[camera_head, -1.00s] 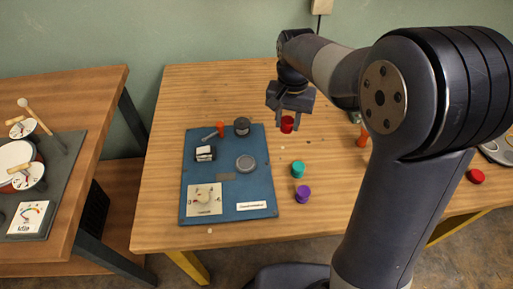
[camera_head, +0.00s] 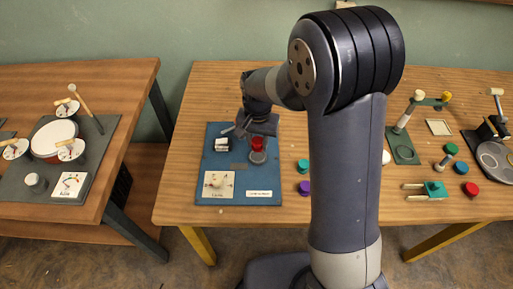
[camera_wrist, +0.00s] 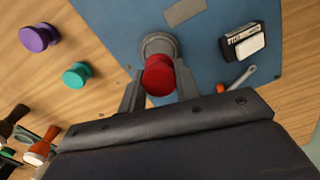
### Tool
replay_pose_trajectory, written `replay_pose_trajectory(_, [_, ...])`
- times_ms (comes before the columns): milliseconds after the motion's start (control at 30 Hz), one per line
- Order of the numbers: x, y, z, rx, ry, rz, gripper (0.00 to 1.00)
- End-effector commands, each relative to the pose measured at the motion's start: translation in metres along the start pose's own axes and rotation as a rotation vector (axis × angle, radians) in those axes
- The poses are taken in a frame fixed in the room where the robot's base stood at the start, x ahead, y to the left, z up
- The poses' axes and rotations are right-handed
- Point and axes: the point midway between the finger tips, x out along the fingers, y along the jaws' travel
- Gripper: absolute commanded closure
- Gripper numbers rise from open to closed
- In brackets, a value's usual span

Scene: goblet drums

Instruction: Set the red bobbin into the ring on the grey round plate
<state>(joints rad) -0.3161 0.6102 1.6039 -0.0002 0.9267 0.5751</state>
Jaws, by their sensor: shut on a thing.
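The red bobbin (camera_wrist: 158,76) is held between the two fingers of my gripper (camera_wrist: 158,88) in the wrist view. It also shows in the head view (camera_head: 257,143), over the blue board. The grey round plate (camera_wrist: 158,44) lies on the board; in the wrist view its far rim shows just beyond the bobbin, and in the head view a part shows below the bobbin (camera_head: 258,157). I cannot tell whether the bobbin touches the plate.
The blue board (camera_head: 239,178) also carries a black-and-white block (camera_wrist: 247,42) and a grey-handled tool (camera_wrist: 238,79). A teal bobbin (camera_wrist: 76,75) and a purple bobbin (camera_wrist: 38,37) stand on the wood beside the board. More items stand at the right of the table.

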Motion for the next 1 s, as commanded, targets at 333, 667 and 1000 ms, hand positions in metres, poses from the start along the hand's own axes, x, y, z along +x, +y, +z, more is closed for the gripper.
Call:
replay_pose_trajectory(333, [0.038,0.0,0.001,0.0,-0.002,0.001,0.9])
replay_pose_trajectory(667, [0.042,0.0,0.0,-0.001,-0.001,0.0,0.9])
replay_pose_trajectory(1000, [0.052,0.001,0.001,0.0,-0.002,0.001,0.9])
